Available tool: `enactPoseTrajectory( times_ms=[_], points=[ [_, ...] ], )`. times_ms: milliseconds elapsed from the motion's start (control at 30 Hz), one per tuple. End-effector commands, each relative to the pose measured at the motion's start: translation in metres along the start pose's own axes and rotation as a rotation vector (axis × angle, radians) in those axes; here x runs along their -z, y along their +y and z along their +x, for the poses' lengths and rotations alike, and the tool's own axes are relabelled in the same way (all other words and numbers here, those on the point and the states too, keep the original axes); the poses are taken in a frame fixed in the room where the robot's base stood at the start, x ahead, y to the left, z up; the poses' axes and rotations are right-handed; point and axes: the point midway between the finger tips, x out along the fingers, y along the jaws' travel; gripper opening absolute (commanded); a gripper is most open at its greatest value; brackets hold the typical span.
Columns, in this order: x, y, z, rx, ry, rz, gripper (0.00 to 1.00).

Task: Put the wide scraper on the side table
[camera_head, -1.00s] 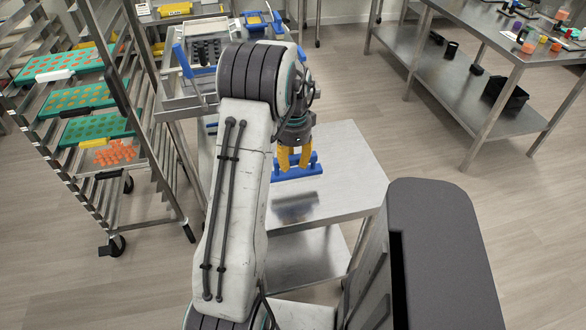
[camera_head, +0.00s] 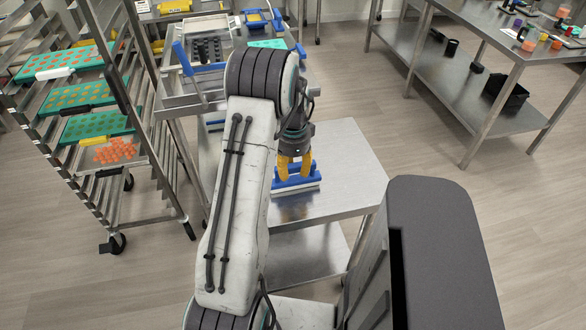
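The wide scraper (camera_head: 312,183) has a blue handle bar and a pale lower edge. My gripper (camera_head: 294,176) has yellow fingers, which are on the blue handle with the scraper between them. The scraper is level, over the far left part of the steel side table (camera_head: 345,175). Its dark reflection shows in the tabletop just below it. I cannot tell whether its lower edge touches the top. My own arm hides the table's left part.
A steel rack (camera_head: 150,120) with green gummy trays (camera_head: 95,125) stands at the left. A steel worktable (camera_head: 470,20) with small coloured jars is at the upper right. The side table's right part is bare. A machine with blue handles (camera_head: 185,65) is behind.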

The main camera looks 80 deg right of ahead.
Motion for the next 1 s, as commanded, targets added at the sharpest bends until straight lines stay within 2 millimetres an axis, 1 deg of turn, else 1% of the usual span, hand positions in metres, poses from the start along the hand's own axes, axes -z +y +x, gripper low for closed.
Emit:
enactPoseTrajectory(
  times_ms=[33, 133, 367, 533, 667, 1000],
  points=[
    [0.000, 0.000, 0.000, 0.000, 0.000, 0.000, 0.42],
    [0.000, 0.000, 0.000, 0.000, 0.000, 0.000, 0.51],
    [0.000, 0.000, -0.001, 0.000, 0.000, 0.000, 0.51],
    [0.000, -0.001, -0.008, 0.002, 0.001, 0.000, 0.51],
    [0.001, -0.001, -0.025, 0.005, 0.003, 0.000, 0.51],
    [0.000, -0.001, -0.084, 0.003, 0.002, 0.000, 0.51]
  ],
)
